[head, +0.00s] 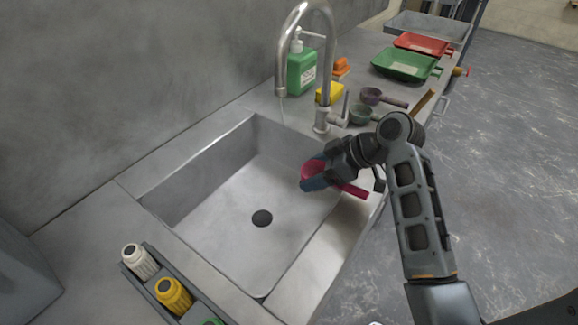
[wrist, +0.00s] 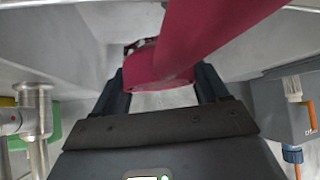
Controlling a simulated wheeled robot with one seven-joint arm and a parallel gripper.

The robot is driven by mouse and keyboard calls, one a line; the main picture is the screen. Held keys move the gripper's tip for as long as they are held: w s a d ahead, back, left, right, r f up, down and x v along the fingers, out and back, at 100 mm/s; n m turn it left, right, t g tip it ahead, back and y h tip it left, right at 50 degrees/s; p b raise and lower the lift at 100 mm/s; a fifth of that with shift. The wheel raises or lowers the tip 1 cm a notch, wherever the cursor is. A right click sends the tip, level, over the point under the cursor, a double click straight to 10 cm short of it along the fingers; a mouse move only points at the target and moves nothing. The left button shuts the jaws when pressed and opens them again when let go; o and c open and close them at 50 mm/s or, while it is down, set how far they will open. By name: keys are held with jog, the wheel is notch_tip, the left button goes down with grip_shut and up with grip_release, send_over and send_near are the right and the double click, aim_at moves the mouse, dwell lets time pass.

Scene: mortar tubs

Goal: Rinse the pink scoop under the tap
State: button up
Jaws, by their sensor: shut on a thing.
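The pink scoop (head: 312,172) is held over the right side of the sink (head: 230,215) in the head view, its handle pointing to the lower right. My gripper (head: 314,176) is shut on it. In the wrist view the scoop (wrist: 185,50) lies between the two dark fingers, its handle running to the upper right. The inside of its bowl is mostly hidden. The tap (head: 283,60) arches over the far end of the sink, with a thin thread of water visible below its spout. The scoop is to the right of the spout and nearer to me.
A green soap bottle (head: 301,72), a yellow sponge (head: 329,92), a purple scoop (head: 372,96) and a green scoop (head: 361,115) stand behind the sink. Green (head: 404,65) and red (head: 421,43) trays lie farther back. A caddy with bottles (head: 173,294) is at the front left.

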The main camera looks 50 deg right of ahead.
dwell(0.5)
jog(key=shift+p+v, duration=0.75)
jog(key=shift+v, duration=0.15)
jog(key=p+v, duration=0.1)
jog(key=v, duration=0.1)
jog(key=p+v, duration=0.1)
jog(key=shift+s+a+r+p, duration=0.1)
jog(key=shift+s+a+p, duration=0.1)
jog(key=shift+s+p, duration=0.2)
jog(key=shift+s+r, duration=0.2)
jog(key=shift+s, duration=0.25)
